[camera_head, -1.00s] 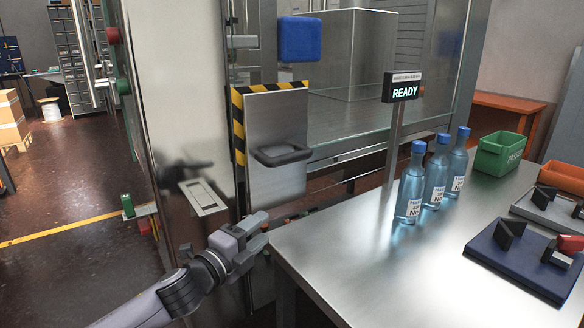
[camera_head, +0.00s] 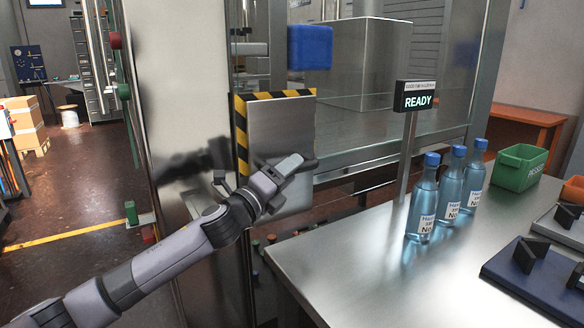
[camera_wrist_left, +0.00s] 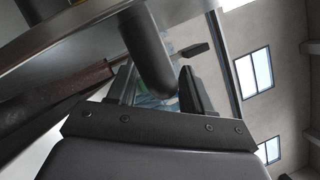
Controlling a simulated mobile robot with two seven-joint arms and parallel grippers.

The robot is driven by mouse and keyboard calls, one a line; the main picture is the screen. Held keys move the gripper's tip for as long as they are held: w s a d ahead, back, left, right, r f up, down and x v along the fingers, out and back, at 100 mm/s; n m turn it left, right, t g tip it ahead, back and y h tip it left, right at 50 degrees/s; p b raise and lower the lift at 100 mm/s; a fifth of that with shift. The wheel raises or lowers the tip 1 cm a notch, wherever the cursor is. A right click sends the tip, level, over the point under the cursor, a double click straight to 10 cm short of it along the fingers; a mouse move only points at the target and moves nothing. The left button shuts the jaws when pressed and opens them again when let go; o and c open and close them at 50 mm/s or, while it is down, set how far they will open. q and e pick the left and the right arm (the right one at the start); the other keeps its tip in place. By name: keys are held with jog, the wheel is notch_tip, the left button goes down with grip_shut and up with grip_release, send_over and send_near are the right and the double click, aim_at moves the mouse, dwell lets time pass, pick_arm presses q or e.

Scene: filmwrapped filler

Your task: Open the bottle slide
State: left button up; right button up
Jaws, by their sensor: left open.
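The bottle slide (camera_head: 282,125) is a flat metal plate in a black-and-yellow striped frame (camera_head: 240,130). Its dark handle (camera_head: 308,166) is low on the plate, mostly hidden behind my left gripper (camera_head: 289,168). In the left wrist view, the handle's dark round bar (camera_wrist_left: 148,50) passes between the two fingers of the left gripper (camera_wrist_left: 156,88). The fingers are open, and I cannot tell whether they touch the bar. My right gripper is out of view.
Three blue-capped bottles (camera_head: 450,190) stand on the metal table (camera_head: 350,250) at the right. A READY sign (camera_head: 415,100) rises behind them. A green bin (camera_head: 518,167) and a dark blue fixture (camera_head: 540,280) are farther right. The table's near-left area is clear.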

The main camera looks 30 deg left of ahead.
pick_arm(q)
jog(key=shift+w+d+r, duration=0.15)
jog(key=shift+w, duration=0.5)
grip_shut()
